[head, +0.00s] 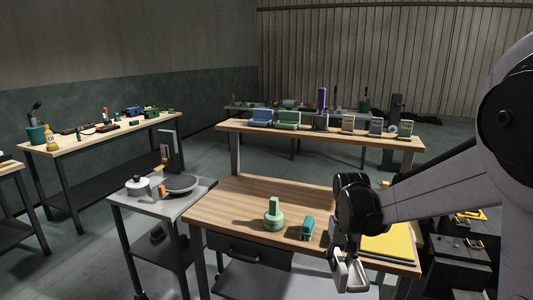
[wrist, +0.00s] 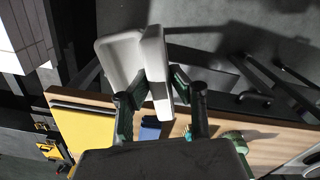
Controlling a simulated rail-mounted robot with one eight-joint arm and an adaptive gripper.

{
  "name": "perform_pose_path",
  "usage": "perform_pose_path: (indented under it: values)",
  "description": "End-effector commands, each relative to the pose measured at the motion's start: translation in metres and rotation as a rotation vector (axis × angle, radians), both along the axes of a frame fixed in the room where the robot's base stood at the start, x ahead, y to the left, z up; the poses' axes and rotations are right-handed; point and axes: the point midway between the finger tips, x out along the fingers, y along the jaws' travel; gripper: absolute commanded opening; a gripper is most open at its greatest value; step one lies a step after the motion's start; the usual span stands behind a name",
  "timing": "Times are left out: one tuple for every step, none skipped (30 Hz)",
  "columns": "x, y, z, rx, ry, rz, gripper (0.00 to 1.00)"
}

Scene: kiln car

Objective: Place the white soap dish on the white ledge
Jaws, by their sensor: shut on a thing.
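The white soap dish (head: 342,274) is in my gripper (head: 350,258), low beside the near right part of the wooden workbench. In the wrist view, the soap dish (wrist: 122,58) is tilted, with one pale wall (wrist: 156,75) between the two fingers of my gripper (wrist: 153,92). The fingers are shut on that wall. The dish appears clear of the bench and held beyond its edge. I cannot make out a white ledge for certain in either view. Pale panels (wrist: 20,28) show at the top left of the wrist view, but I cannot tell what they are.
The workbench (head: 235,205) bears a green bottle-shaped thing (head: 273,217), a teal block-like thing (head: 307,228) and a yellow panel (head: 390,243). A raised wooden shelf (head: 320,136) with several boxes stands behind. A grey cart (head: 137,206) with a white pot (head: 138,186) stands left.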

Motion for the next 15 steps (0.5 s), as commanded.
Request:
perform_pose_path:
  values:
    - [-0.002, 0.003, -0.003, 0.000, 0.000, -0.002, 0.00]
    - [-0.003, 0.004, -0.006, 0.000, 0.000, -0.004, 0.00]
    - [-0.004, 0.005, -0.011, 0.000, 0.000, -0.006, 0.00]
    - [-0.005, 0.005, -0.016, 0.000, 0.000, -0.007, 0.00]
    - [-0.005, 0.005, -0.022, 0.000, 0.000, -0.007, 0.00]
    - [-0.006, 0.005, -0.030, 0.000, 0.000, -0.007, 0.00]
    - [-0.007, 0.005, -0.038, 0.000, 0.000, -0.007, 0.00]
    - [-0.008, 0.005, -0.046, 0.000, 0.000, -0.007, 0.00]
    - [-0.010, 0.005, -0.057, 0.000, 0.000, -0.007, 0.00]
    - [-0.012, 0.005, -0.064, 0.000, 0.000, -0.007, 0.00]
    - [-0.013, 0.005, -0.072, 0.000, 0.000, -0.006, 0.00]
    - [-0.016, 0.005, -0.082, 0.000, 0.000, -0.006, 0.00]
    - [-0.018, 0.005, -0.089, 0.000, 0.000, -0.006, 0.00]
    - [-0.019, 0.005, -0.095, 0.000, 0.000, -0.006, 0.00]
    - [-0.022, 0.004, -0.103, 0.000, 0.000, -0.006, 0.00]
